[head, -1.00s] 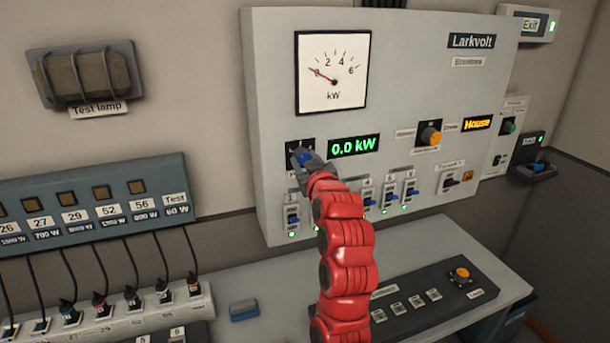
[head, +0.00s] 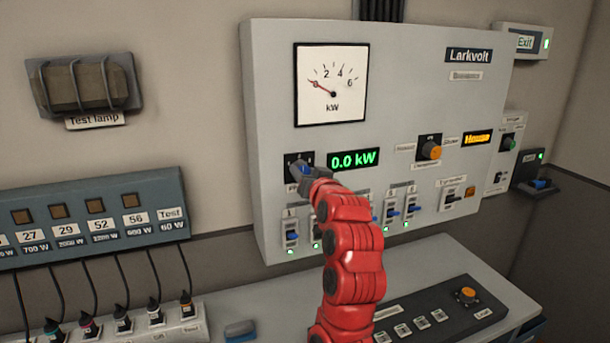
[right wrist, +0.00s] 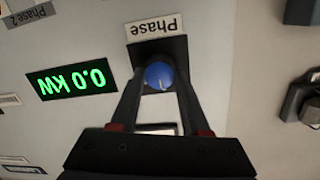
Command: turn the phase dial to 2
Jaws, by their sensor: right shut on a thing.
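The phase dial is a blue round knob (right wrist: 159,76) on a dark square plate, under a "Phase" label that appears upside down in the right wrist view. A white mark shows on the knob near its lower edge in that view. In the head view the dial (head: 303,170) sits left of the green "0.0 kW" display, partly hidden by my right gripper (head: 306,174). My right gripper is shut on the knob, with one finger on each side of it, as the right wrist view (right wrist: 160,84) shows. My left gripper is not in view.
The grey panel (head: 400,95) carries a kW meter (head: 331,84), the green display (head: 353,158), an orange knob (head: 430,150) and a row of blue breakers below. A desk console (head: 430,315) and a power strip (head: 150,325) with plugged cables are lower down.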

